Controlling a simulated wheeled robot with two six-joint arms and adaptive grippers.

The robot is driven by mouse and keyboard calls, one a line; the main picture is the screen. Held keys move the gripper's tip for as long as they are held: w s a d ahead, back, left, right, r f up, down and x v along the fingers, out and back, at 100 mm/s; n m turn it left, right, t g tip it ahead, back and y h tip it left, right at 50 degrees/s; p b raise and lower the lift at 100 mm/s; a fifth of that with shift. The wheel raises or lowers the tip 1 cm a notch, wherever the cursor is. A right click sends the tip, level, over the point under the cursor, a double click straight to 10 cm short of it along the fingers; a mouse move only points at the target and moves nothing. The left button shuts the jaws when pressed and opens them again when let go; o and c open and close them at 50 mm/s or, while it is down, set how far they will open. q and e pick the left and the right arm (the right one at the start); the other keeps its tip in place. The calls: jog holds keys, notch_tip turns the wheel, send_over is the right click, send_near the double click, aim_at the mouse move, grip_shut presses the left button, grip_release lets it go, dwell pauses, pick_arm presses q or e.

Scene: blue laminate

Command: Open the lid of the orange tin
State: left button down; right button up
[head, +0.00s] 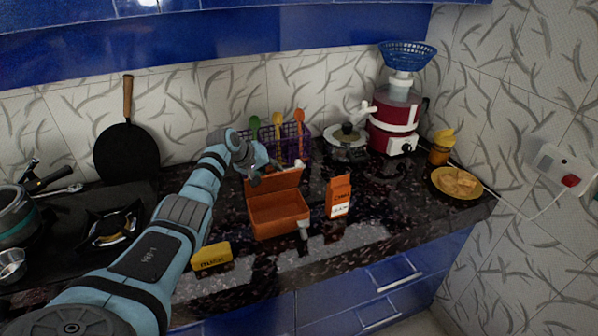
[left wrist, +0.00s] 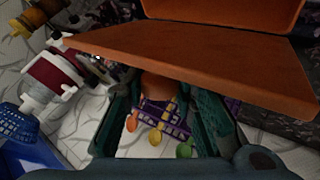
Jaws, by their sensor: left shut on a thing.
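The orange tin (head: 280,222) stands on the dark counter with its inside showing. Its lid (head: 282,181) is raised at the back edge, tilted up from the box. My left gripper (head: 256,174) is at the lid's upper left part, shut on it. In the left wrist view the lid (left wrist: 200,65) fills the upper middle as a broad orange panel. My left gripper's fingers (left wrist: 165,112) reach toward the lid, with an orange part between them. The exact contact is partly hidden by the panel. My right gripper is not in view.
A purple basket (head: 290,150) with spoons stands behind the tin. An orange carton (head: 339,197) stands to its right, a small grey-topped item (head: 303,229) in front, and a yellow block (head: 211,256) at front left.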

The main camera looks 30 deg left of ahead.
pick_arm(q)
jog(key=shift+w+a+r, duration=0.1)
jog(key=shift+w+a, duration=0.05)
jog(key=shift+a, duration=0.15)
jog(key=shift+a+f, duration=0.1)
jog(key=shift+f, duration=0.1)
dwell(1.0)
jog(key=c, duration=1.5)
grip_release()
jog(key=shift+o, duration=1)
jog(key=shift+w, duration=0.1)
